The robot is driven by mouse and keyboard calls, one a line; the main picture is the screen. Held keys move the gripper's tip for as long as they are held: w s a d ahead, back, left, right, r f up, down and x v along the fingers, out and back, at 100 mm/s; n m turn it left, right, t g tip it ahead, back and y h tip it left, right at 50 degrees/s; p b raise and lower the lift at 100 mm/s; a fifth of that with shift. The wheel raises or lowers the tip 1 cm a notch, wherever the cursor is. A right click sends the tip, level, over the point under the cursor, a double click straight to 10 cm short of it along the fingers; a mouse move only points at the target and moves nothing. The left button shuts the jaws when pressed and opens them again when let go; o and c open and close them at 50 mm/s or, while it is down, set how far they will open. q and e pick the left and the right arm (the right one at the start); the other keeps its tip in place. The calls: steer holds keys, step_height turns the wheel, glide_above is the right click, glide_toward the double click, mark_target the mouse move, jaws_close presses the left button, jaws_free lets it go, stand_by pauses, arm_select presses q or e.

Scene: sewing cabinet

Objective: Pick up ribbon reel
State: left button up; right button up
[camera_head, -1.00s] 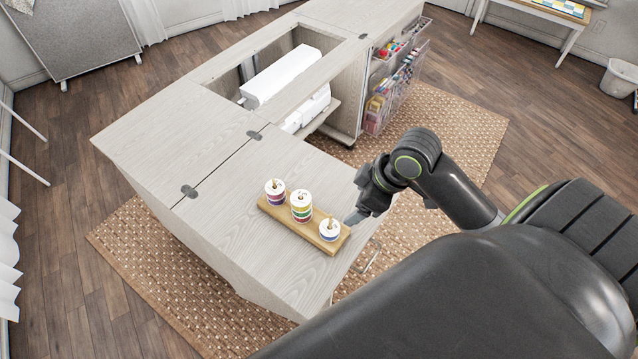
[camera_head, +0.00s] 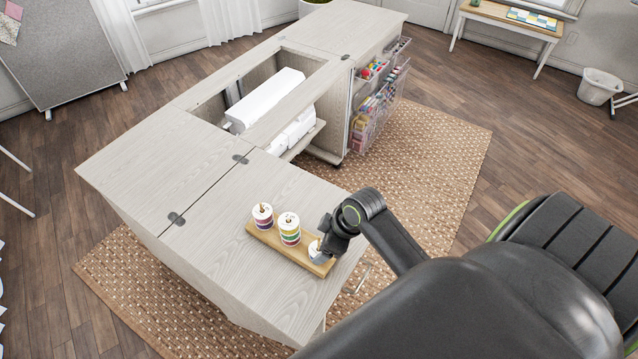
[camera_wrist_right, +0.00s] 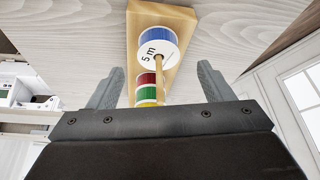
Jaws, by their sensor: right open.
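Several ribbon reels stand on a wooden peg board (camera_head: 272,243) on the cabinet top. The left reel (camera_head: 262,212) is white-topped with a dark band, and the middle stack (camera_head: 289,234) is taller with coloured bands. The right reel (camera_head: 314,250) is partly hidden behind my right gripper (camera_head: 323,242). In the right wrist view a blue reel (camera_wrist_right: 157,43) marked "5 m" lies ahead of the open fingers (camera_wrist_right: 160,68). A peg sticks out of it, and a red, green and yellow stack (camera_wrist_right: 147,86) shows between the fingers, partly hidden by the palm. Nothing is held. My left gripper is out of view.
The pale wooden cabinet top (camera_head: 215,235) is clear around the board. A white sewing machine (camera_head: 265,98) sits in the cabinet's opening. A rack of sewing supplies (camera_head: 380,100) hangs on the cabinet's side. A woven rug (camera_head: 430,155) lies underneath.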

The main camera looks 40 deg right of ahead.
steer(key=shift+p+x, duration=0.35)
steer(key=shift+x, duration=1.85)
steer(key=shift+d, duration=0.1)
steer(key=c, duration=1)
steer(key=shift+c, duration=0.2)
step_height(320, 180, up, 18)
steer(key=shift+b, duration=0.35)
